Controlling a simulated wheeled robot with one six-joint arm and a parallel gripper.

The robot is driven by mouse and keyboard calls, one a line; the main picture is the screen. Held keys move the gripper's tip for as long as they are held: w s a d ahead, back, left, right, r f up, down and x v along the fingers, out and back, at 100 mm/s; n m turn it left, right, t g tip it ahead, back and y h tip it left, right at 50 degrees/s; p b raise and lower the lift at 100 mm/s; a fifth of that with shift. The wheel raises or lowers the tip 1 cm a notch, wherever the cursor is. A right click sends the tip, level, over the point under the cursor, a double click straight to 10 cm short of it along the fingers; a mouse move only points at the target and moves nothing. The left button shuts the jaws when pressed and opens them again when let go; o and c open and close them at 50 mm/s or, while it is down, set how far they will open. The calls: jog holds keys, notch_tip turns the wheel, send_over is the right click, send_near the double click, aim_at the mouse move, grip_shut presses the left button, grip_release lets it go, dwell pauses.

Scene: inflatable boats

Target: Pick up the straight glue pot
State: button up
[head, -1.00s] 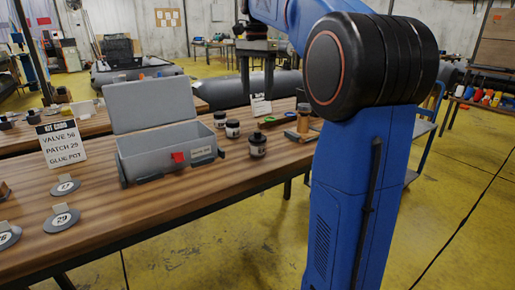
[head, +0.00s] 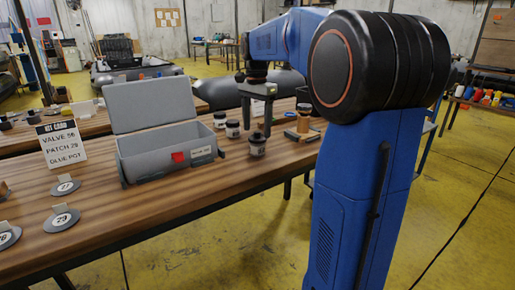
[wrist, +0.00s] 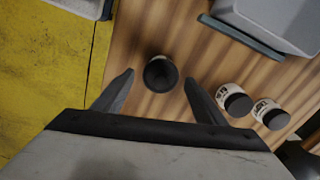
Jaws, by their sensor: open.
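Three glue pots with dark lids and pale labels stand on the wooden table: a front one (head: 257,146), a middle one (head: 232,129) and a back one (head: 220,119). I cannot tell for sure which is the straight one. My gripper (head: 256,126) points down, open and empty, above the front pot. In the wrist view the front pot (wrist: 160,73) shows between the two fingertips (wrist: 158,80), not visibly touched. The other two, a nearer pot (wrist: 233,100) and a farther pot (wrist: 270,113), lie to the right, outside the fingers.
An open grey kit box (head: 155,150) stands left of the pots, with a job card (head: 62,146) beside it reading valve 56, patch 29, glue pot. Numbered patches (head: 62,220) lie at the left. A brown item (head: 303,120) stands to the right. The table edge is close to the front pot.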

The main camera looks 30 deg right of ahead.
aim_at(257, 131)
jog(key=shift+w+d+f, duration=0.1)
jog(key=shift+f, duration=1.1)
jog(key=shift+w+d+f, duration=0.1)
jog(key=shift+f, duration=1.05)
jog(key=shift+c, duration=0.6)
jog(key=c, duration=0.9)
jog(key=shift+r, duration=0.1)
